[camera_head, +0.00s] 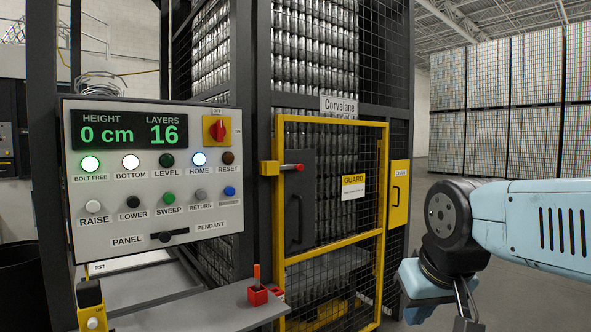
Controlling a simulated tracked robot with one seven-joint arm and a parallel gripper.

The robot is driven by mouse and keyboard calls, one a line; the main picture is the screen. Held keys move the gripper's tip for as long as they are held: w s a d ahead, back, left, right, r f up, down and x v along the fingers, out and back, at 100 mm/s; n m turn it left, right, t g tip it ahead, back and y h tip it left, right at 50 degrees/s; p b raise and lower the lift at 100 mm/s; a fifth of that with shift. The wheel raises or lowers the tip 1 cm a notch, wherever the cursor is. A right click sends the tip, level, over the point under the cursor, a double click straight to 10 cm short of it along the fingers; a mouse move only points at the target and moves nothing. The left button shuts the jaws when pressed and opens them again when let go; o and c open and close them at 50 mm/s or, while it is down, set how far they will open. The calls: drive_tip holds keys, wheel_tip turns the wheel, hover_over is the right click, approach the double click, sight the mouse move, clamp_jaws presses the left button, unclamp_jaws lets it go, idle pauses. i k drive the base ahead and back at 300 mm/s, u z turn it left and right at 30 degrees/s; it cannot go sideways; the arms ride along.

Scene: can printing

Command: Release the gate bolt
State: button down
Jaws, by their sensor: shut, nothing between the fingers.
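The yellow-framed mesh gate (333,121) stands closed in front of the stacked cans. At its upper left is a bolt with a red tip (293,167), next to a yellow block (269,168) on the post. My gripper (466,316) is at the lower right, shut and empty. It points down, well to the right of the bolt and apart from the gate. Its fingertips are partly cut off by the bottom edge.
A grey shelf (205,309) with a small red block and lever (257,293) juts out below the panel. A yellow plate with a handle (399,193) is right of the gate. Open floor (530,176) lies behind my arm, before tall can stacks (508,90).

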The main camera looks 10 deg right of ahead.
sight(299, 167)
drive_tip(key=z, duration=0.35)
drive_tip(key=i, duration=1.65)
drive_tip(key=u, duration=0.7)
drive_tip(key=k, duration=0.9)
drive_tip(key=u, duration=0.2)
drive_tip(key=i, duration=0.55)
drive_tip(key=z, duration=0.05)
